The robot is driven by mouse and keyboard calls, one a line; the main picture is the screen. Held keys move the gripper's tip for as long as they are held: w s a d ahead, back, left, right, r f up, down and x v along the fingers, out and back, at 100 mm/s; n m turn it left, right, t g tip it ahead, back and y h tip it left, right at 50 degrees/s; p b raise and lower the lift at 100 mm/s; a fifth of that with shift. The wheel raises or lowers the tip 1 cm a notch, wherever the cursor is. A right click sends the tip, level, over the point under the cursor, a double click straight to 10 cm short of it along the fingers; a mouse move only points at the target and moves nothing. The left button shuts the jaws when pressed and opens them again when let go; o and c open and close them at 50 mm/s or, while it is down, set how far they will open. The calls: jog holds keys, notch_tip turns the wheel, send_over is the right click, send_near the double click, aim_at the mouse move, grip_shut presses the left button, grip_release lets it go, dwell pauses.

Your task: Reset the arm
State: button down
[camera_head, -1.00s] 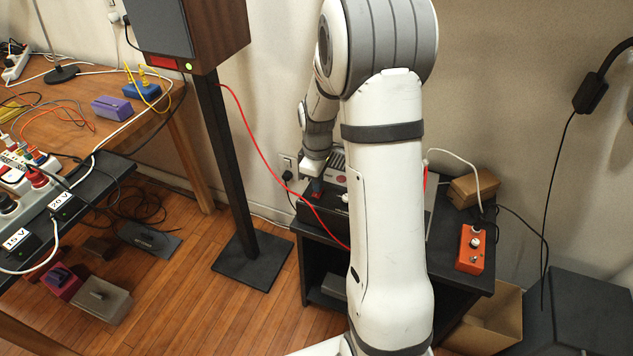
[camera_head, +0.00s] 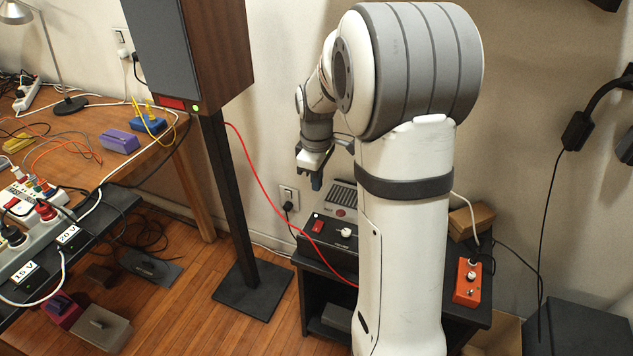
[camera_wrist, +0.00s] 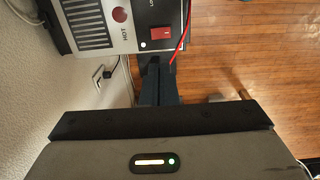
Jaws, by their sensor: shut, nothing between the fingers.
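My gripper (camera_head: 316,182) is at the end of my raised white arm, in the air above the left part of a black-and-silver device (camera_head: 340,228). Its dark fingers are shut and empty. They also show at the middle of the wrist view (camera_wrist: 157,72), apart from the device as far as I can tell. The device has a red rocker switch (camera_head: 318,226), a pale knob (camera_head: 346,232) and a vented top. In the wrist view the red switch (camera_wrist: 160,33) sits beside a round red part and the label "HOT". My arm hides the device's right part.
A speaker (camera_head: 195,50) on a black stand (camera_head: 225,190) stands left of the device. A red cable (camera_head: 255,175) hangs between them. An orange pedal (camera_head: 467,282) lies on the black side table (camera_head: 470,316). A wooden desk (camera_head: 90,125) with cables is at left.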

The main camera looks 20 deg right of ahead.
jog(key=s+a+r+m+t+p, duration=0.1)
jog(key=s+a+r+m+p, duration=0.2)
jog(key=s+r, duration=0.5)
jog(key=s+a+r+m+t+p, duration=0.1)
jog(key=s+a+r+m+p, duration=0.3)
jog(key=s, duration=0.9)
notch_tip(320, 180, up, 4)
jog(key=m+p, duration=0.2)
jog(key=p, duration=0.1)
jog(key=shift+s+r, duration=0.15)
jog(key=shift+s, duration=0.2)
